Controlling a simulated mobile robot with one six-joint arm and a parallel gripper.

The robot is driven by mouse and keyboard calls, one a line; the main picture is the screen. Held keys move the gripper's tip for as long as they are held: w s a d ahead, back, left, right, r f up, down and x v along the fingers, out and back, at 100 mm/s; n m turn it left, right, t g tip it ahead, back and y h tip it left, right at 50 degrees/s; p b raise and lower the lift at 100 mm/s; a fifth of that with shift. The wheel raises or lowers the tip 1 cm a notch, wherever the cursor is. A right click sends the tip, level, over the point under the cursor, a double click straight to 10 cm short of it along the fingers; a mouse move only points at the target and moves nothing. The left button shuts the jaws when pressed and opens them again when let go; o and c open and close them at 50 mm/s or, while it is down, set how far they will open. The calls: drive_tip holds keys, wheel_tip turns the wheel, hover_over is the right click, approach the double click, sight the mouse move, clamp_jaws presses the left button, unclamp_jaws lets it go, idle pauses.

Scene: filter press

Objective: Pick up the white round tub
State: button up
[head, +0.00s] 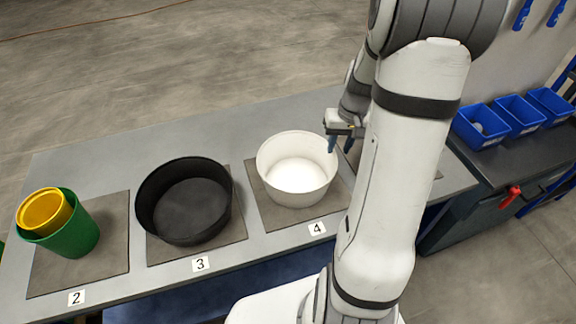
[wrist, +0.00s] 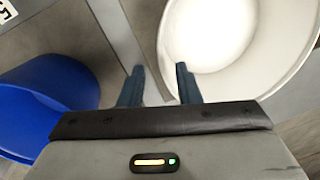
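The white round tub (head: 297,170) stands upright on a grey mat above label 4 in the head view. In the wrist view the tub (wrist: 215,35) fills the upper right, its rim running close to the fingers. My gripper (wrist: 160,82) is open, with a clear gap between its two blue fingers. The right finger overlaps the tub's rim in the picture, and the left finger is outside it. I cannot tell the height of the fingers against the rim. In the head view my gripper (head: 338,146) is at the tub's right edge, partly hidden by my arm.
A black round tub (head: 183,232) stands left of the white one on mat 3. A green bucket (head: 80,235) with a yellow one (head: 45,212) inside is on mat 2. A blue container (wrist: 45,105) is left in the wrist view. Blue bins (head: 480,127) stand far right.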

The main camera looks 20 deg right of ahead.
sight(334, 156)
drive_tip(key=f, duration=0.2)
drive_tip(key=a+f, duration=0.1)
drive_tip(key=f, duration=0.2)
drive_tip(key=f+p, duration=0.1)
drive_tip(key=f, duration=0.1)
drive_tip(key=shift+w+a+f, duration=0.15)
drive_tip(key=shift+w+f, duration=0.05)
drive_tip(key=shift+f, duration=0.15)
clamp_jaws()
